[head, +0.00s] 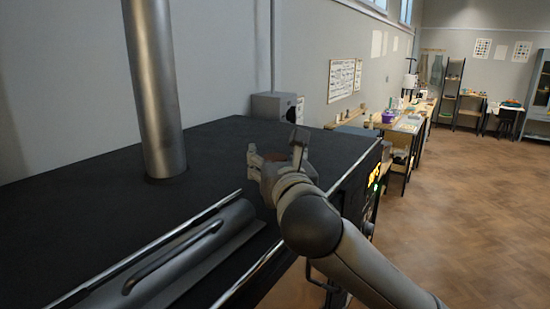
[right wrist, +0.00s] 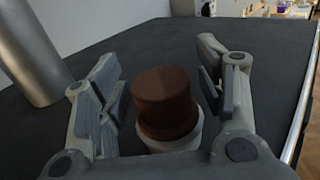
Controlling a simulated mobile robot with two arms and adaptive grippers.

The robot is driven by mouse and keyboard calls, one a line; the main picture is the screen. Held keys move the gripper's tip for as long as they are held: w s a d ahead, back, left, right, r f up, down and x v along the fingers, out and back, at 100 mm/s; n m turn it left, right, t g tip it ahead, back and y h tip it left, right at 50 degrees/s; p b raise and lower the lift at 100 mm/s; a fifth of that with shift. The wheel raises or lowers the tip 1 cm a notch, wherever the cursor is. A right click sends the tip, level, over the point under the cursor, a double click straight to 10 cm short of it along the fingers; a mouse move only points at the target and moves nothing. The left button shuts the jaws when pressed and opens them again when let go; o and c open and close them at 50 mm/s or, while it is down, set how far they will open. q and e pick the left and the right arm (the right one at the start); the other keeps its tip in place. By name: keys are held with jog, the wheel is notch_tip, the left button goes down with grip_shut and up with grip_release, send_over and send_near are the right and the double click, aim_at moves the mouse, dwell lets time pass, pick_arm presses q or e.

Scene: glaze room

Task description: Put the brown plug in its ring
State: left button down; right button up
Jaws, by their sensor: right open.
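The brown plug (right wrist: 165,97) stands between the fingers of my right gripper (right wrist: 166,92) in the right wrist view. My right gripper is open, with gaps on both sides of the plug. My left gripper is not in view.
The black kiln-like top (head: 90,190) is mostly bare. A thick metal pipe (head: 155,90) rises from it at the left. A metal cover with a handle (head: 170,258) and rails lies at the front. A grey box (head: 277,107) is beyond the far edge.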

jog(key=shift+r, duration=0.15)
jog(key=shift+s+r, duration=0.1)
jog(key=shift+s, duration=0.1)
jog(key=s+b, duration=0.1)
jog(key=s, duration=0.2)
jog(key=s+d+b, duration=0.1)
jog(key=s, duration=0.2)
jog(key=s+d+b, duration=0.1)
jog(key=s, duration=0.3)
jog(key=shift+s+d+b, duration=0.15)
jog(key=shift+s+b, duration=0.15)
jog(key=shift+s, duration=0.4)
